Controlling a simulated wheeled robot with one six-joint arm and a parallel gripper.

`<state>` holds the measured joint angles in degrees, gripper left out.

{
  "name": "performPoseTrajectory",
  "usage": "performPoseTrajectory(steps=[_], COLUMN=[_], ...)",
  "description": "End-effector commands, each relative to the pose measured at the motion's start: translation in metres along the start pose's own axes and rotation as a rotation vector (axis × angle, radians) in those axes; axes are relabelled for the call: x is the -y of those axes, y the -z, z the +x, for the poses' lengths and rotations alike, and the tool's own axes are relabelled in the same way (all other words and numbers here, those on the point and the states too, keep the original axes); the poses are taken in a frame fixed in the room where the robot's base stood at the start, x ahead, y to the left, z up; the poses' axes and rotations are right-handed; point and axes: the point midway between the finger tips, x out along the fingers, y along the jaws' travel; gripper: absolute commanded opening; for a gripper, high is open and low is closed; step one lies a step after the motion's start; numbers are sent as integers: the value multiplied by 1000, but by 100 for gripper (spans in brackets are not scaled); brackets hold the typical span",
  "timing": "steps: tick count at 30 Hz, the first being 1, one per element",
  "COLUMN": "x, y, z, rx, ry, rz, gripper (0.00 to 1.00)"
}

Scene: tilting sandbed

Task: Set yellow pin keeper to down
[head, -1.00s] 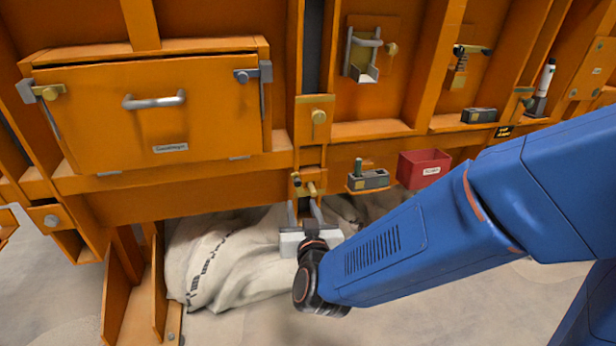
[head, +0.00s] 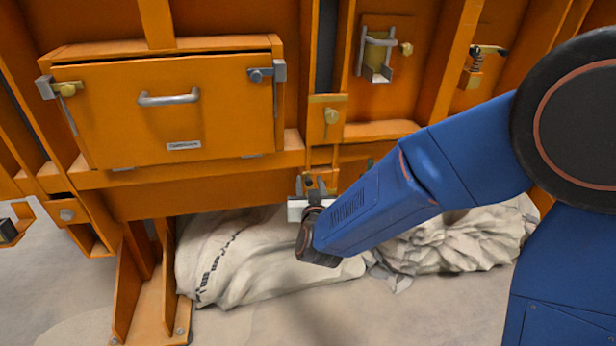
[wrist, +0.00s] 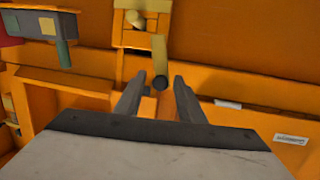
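The small yellow keeper (wrist: 159,55) shows in the wrist view as a bar with a dark round end, beside a yellow bracket with a pin (wrist: 133,19). In the head view the keeper is mostly hidden by my gripper (head: 311,184), below the orange plate with a brass knob. My gripper (wrist: 157,84) also shows in the wrist view; it is open, with one finger on each side of the bar's dark end. Gaps show on both sides, so the fingers are not closed on it. Whether either finger touches it I cannot tell.
An orange hatch (head: 215,115) with a grey handle is at the left. The knob plate (head: 320,137) is just above my gripper. Pale sacks (head: 260,262) lie on the floor below. A grey-green device (wrist: 62,40) is at the wrist view's upper left.

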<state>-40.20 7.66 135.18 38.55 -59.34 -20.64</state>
Motion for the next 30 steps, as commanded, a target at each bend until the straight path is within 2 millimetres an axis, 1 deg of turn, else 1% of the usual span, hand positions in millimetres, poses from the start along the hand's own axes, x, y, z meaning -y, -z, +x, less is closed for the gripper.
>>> performPoseTrajectory(steps=[1,3,9,15,22,23,24,27,30], x=[0,-1,0,0,0,0,0,0,0], y=[0,0,0,0,0,0,0,0,0], z=[9,20,42,49,50,49,49,49,49], rx=[0,0,0,0,0,0,0,0,0], ry=[-1,-1,0,1,1,1,1,1,1], rz=[0,-1,0,0,0,0,0,0,1], gripper=[36,36,36,36,36,31,21,0,0])
